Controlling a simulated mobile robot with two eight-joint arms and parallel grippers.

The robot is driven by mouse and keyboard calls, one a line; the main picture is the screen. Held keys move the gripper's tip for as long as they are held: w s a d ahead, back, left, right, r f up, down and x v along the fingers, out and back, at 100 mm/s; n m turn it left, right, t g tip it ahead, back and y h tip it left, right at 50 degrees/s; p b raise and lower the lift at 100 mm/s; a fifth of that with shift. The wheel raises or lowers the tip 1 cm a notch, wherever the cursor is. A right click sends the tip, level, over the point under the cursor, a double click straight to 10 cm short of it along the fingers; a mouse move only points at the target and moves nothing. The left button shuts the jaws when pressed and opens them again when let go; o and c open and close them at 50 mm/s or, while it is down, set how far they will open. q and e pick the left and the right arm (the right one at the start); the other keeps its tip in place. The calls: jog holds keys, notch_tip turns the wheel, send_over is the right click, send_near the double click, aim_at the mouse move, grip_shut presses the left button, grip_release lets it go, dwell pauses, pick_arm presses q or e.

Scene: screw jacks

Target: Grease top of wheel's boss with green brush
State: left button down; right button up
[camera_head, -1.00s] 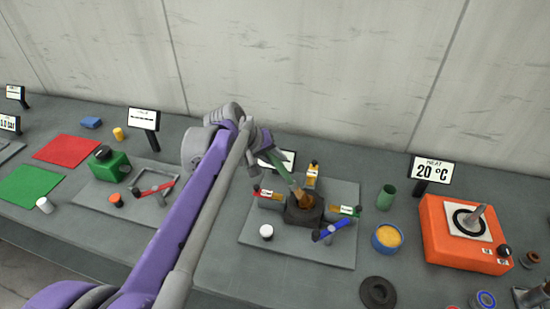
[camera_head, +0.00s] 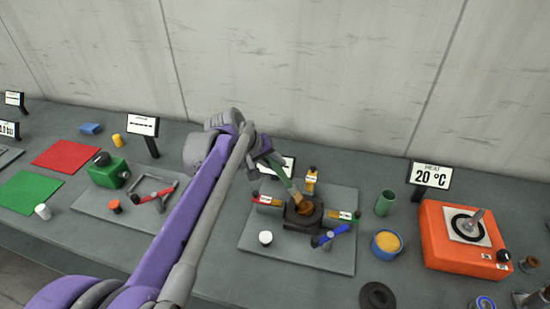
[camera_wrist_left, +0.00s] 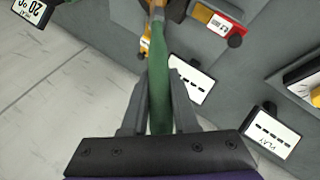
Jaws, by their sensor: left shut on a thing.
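My left gripper (camera_head: 265,153) is shut on the green handle of a brush (camera_head: 281,172). The handle runs between its two fingers (camera_wrist_left: 158,75) in the left wrist view. In the wrist view the bristle end is cut off at the top edge. My right gripper is not in view.
A green cup (camera_head: 385,203), a blue tub (camera_head: 386,245) and an orange heater (camera_head: 465,245) stand to the right. A sign is behind.

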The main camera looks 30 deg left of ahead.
pick_arm(q)
jog(key=shift+s+d+r, duration=0.1)
jog(key=shift+s+d, duration=0.15)
jog(key=shift+s, duration=0.3)
jog(key=shift+s+a, duration=0.1)
jog(key=shift+a, duration=0.1)
jog(key=shift+w+a+f, duration=0.5)
jog(key=shift+w+a, duration=0.35)
jog(key=shift+w, duration=0.95)
jog(key=shift+s+d+r, duration=0.1)
jog(key=shift+s+d, duration=0.2)
jog(key=shift+s, duration=0.3)
jog(key=shift+s+d+r, duration=0.1)
jog(key=shift+s+d, duration=0.25)
jog(key=shift+s, duration=0.3)
jog(key=shift+s+d+r, duration=0.1)
jog(key=shift+s+d, duration=0.2)
jog(key=shift+s, duration=0.3)
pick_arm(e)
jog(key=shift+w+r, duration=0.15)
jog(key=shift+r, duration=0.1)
